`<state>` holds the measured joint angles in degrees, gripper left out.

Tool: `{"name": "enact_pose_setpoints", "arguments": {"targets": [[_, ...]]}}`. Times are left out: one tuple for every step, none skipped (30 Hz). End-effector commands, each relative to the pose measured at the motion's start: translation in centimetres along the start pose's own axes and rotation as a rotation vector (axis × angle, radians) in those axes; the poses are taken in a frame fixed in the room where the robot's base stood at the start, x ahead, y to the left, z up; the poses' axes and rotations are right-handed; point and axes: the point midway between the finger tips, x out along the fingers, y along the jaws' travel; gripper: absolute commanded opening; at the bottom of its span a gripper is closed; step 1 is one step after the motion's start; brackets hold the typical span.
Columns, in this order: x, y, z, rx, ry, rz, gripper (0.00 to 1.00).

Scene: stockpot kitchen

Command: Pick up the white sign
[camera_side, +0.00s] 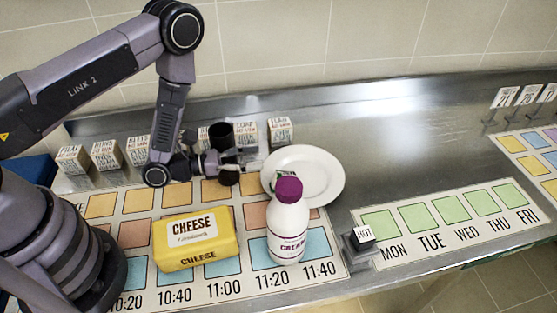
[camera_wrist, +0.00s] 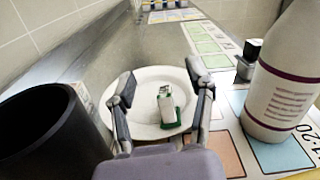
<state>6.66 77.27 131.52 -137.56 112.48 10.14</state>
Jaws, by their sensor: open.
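A small white sign (camera_wrist: 166,104) with a green base lies on the white plate (camera_wrist: 148,75) in the wrist view, between my open fingers and beyond them. In the side view the plate (camera_side: 326,178) is right of my gripper, and the sign is mostly hidden behind the cream bottle's purple cap. My gripper (camera_side: 256,163) is open and empty, pointing right at the plate's left edge. In the wrist view, my gripper (camera_wrist: 160,78) has one finger on each side of the sign, apart from it.
A cream bottle (camera_side: 289,232) stands in front of the plate, with a yellow cheese pack (camera_side: 195,239) to its left. A dark cylinder (camera_wrist: 38,135) is close on the left. Several printed cubes (camera_side: 106,154) line the back. A HOT block (camera_side: 364,234) sits right; bare counter (camera_side: 400,135) lies beyond.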

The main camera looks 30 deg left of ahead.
Motion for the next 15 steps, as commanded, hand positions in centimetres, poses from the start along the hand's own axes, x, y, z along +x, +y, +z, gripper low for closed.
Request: {"name": "enact_pose_setpoints", "arguments": {"targets": [[-0.1, 0.1, -0.7, -0.002, 0.005, 0.008, 0.53], [-0.2, 0.2, -1.1, -0.001, 0.006, 0.011, 0.53], [-0.2, 0.3, -1.7, -0.001, 0.007, 0.013, 0.53], [-0.2, 0.4, -2.2, -0.001, 0.007, 0.013, 0.53], [-0.2, 0.5, -2.8, -0.002, 0.008, 0.013, 0.53], [-0.2, 0.6, -3.4, -0.001, 0.007, 0.012, 0.53], [-0.2, 0.7, -3.9, -0.001, 0.007, 0.012, 0.53], [-0.2, 0.7, -4.4, -0.001, 0.006, 0.011, 0.53], [-0.2, 0.8, -4.9, -0.001, 0.007, 0.011, 0.53], [-0.2, 0.9, -5.2, 0.0, 0.006, 0.011, 0.53], [-0.2, 0.9, -5.5, 0.0, 0.006, 0.01, 0.53], [-0.2, 0.9, -5.8, -0.001, 0.006, 0.01, 0.53], [-0.2, 1.0, -6.0, 0.0, 0.006, 0.01, 0.53], [-0.2, 1.0, -6.1, 0.0, 0.005, 0.01, 0.53], [-0.2, 1.1, -6.4, 0.0, 0.005, 0.01, 0.53]]}}
